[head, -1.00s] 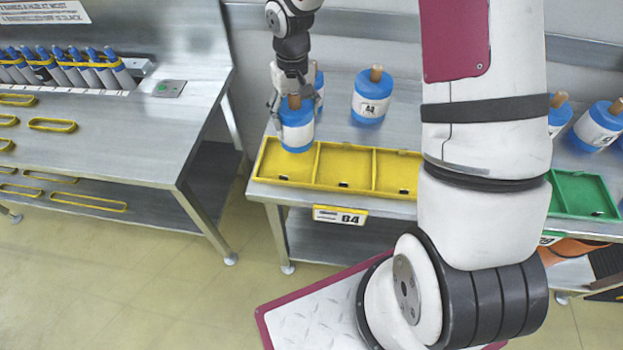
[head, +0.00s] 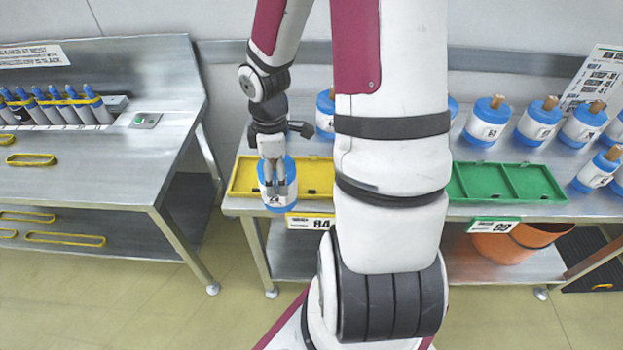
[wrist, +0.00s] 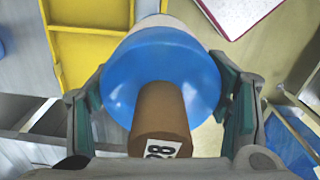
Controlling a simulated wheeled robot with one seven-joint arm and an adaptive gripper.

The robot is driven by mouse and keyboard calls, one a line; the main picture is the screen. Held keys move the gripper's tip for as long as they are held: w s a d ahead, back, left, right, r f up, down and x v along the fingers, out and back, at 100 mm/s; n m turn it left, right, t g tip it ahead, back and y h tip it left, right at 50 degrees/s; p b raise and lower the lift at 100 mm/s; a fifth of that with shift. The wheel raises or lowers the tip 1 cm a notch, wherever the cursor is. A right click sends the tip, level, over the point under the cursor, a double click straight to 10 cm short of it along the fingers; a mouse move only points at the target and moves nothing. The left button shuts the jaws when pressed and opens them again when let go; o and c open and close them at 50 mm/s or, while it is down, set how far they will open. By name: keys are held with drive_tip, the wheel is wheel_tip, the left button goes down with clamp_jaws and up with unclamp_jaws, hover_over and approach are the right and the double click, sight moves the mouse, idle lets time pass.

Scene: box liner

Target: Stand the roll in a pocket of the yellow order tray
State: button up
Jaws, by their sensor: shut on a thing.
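My gripper (head: 275,186) is shut on a roll (head: 290,181) with blue ends and a white band. In the wrist view, the fingers sit on either side of the roll's blue top (wrist: 120,85), and its brown core (wrist: 160,112) points toward the camera. The roll looks roughly upright. The yellow order tray (head: 318,160) lies on the bench, its right part hidden behind my arm. The roll overlaps the tray's left front edge in the head view. In the wrist view, the tray (wrist: 85,58) lies beside the roll at upper left. The visible pocket floor looks empty.
A blue-and-white roll (head: 325,118) stands behind the yellow tray. A green tray (head: 508,181) lies right of my arm, with several rolls behind and beside it. A separate bench (head: 95,160) stands at left, across a floor gap. An orange bin (head: 515,243) sits below.

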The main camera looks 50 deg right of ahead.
drive_tip(key=w+d+f, duration=0.2)
drive_tip(key=w, duration=0.4)
drive_tip(key=w+d+f+n+b, duration=0.1)
drive_tip(key=w+d+f, duration=0.2)
drive_tip(key=w, duration=0.4)
drive_tip(key=shift+w, duration=0.3)
drive_tip(key=shift+f, duration=0.1)
drive_tip(key=o, duration=1.8)
